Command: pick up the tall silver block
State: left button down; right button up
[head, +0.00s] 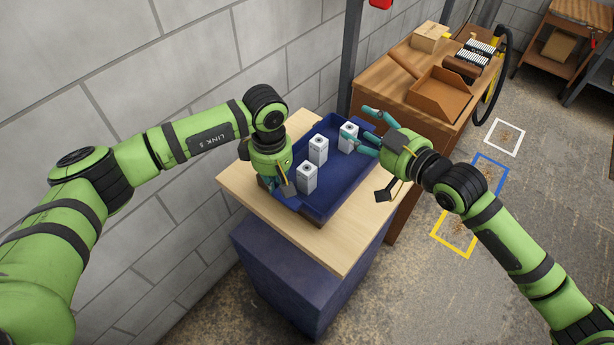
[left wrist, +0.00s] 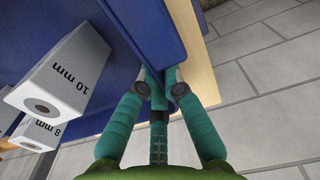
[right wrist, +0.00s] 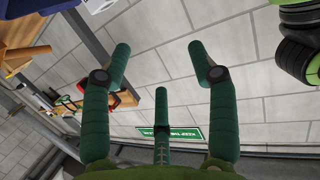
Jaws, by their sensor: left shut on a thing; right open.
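Three silver-grey upright blocks stand in the blue tray (head: 345,178): a near one (head: 307,178), a middle one (head: 318,150) and a far one (head: 348,137). They look alike in height, so I cannot tell which is the tall one. The left wrist view shows a block marked 10 mm (left wrist: 68,72) and one marked 8 mm (left wrist: 38,134). My left gripper (left wrist: 160,76) is shut on the tray's rim, beside the blocks; its fingers are mostly hidden in the head view. My right gripper (head: 363,127) is open and empty at the tray's far end, by the far block.
The tray rests on a light wooden tabletop (head: 335,250) over a blue base. A brown workbench (head: 400,100) behind holds an open wooden box (head: 440,92) and a carton (head: 429,38). A block wall stands at left; marked floor squares lie at right.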

aim_at(315, 175)
jog(key=s+a+f+n+g, duration=0.2)
jog(key=s+f+g, duration=0.3)
jog(key=s, duration=0.3)
jog(key=x, duration=0.6)
jog(key=shift+s+a+f, duration=0.25)
jog(key=shift+s, duration=0.1)
jog(key=x, duration=0.5)
jog(key=shift+a+f, duration=0.25)
jog(key=shift+a, duration=0.05)
jog(key=c, duration=1.1)
